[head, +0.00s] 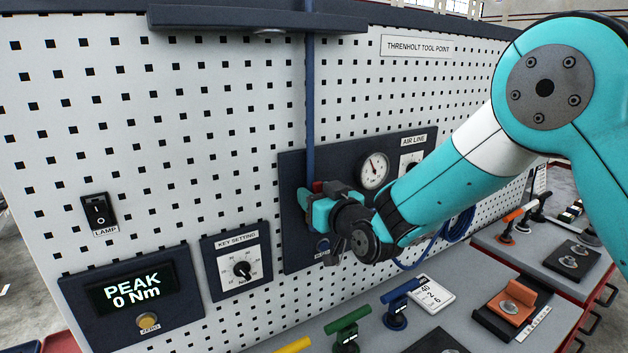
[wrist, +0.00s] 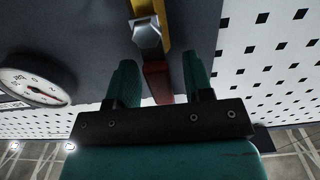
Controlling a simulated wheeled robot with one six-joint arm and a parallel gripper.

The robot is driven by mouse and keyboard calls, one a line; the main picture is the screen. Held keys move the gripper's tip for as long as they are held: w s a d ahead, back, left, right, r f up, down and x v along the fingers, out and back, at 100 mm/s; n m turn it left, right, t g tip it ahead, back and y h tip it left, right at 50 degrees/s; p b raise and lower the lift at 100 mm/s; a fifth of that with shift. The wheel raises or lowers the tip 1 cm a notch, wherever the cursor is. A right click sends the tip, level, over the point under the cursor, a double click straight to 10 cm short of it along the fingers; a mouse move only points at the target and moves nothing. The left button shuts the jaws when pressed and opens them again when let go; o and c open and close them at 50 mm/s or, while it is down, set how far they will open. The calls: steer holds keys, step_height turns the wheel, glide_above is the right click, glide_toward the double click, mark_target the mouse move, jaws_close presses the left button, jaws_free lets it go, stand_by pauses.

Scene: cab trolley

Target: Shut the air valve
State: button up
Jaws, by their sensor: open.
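The air valve shows in the wrist view as a yellow body (wrist: 163,38) with a hex nut (wrist: 146,34) and a red lever (wrist: 157,82). The lever runs from near the nut down the picture, roughly in line with the yellow body. My gripper (wrist: 160,66) is open, with one teal finger on each side of the lever. I see gaps beside the lever; whether a finger touches it cannot be told. In the head view my gripper (head: 313,207) is at the dark air panel (head: 291,165), and only a bit of red (head: 317,186) shows behind it.
A pressure gauge (head: 373,170) sits right of my gripper, and a blue pipe (head: 310,100) comes down from above. A key setting dial (head: 241,268) and a peak display (head: 131,292) are at left. Tools lie on the worktop (head: 385,312) below.

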steer(key=shift+w+a, duration=0.35)
steer(key=shift+w, duration=0.15)
jaws_close()
